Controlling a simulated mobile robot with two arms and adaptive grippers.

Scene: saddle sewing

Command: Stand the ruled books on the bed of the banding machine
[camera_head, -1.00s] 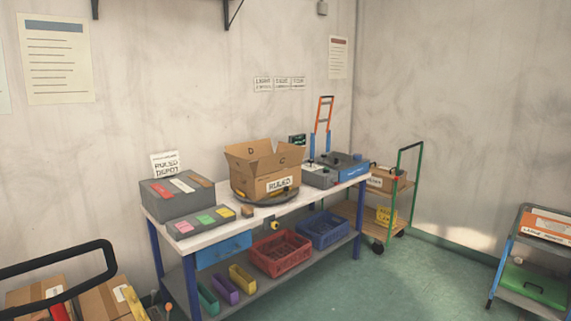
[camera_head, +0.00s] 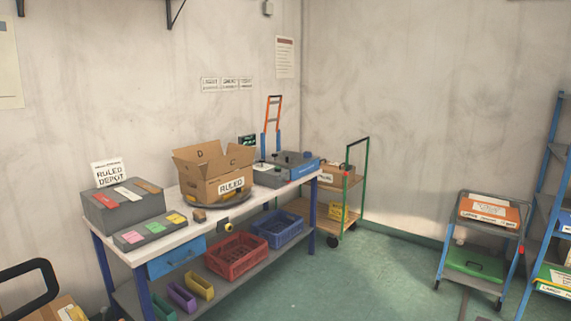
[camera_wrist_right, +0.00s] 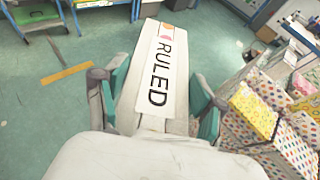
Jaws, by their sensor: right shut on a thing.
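My right gripper (camera_wrist_right: 160,100) is shut on a white block with a RULED label (camera_wrist_right: 160,70), held between teal finger pads in the right wrist view. It looks like a ruled book or a pack of them; I cannot tell how many. An open carton labelled RULED (camera_head: 215,187) stands on a round grey plate on the workbench; its inside is hidden. At the bench's far right end is a grey and blue machine (camera_head: 302,166) with an orange and blue upright frame (camera_head: 273,112), possibly the banding machine. Neither gripper shows in the head view.
The workbench (camera_head: 190,232) also bears grey boxes with coloured labels (camera_head: 125,210) and a RULED DEPOT sign (camera_head: 109,172). Red (camera_head: 236,255) and blue (camera_head: 275,229) crates sit below. A green-framed trolley (camera_head: 357,185) stands beyond. The floor (camera_head: 370,280) is clear. Dotted parcels (camera_wrist_right: 265,110) lie right of my gripper.

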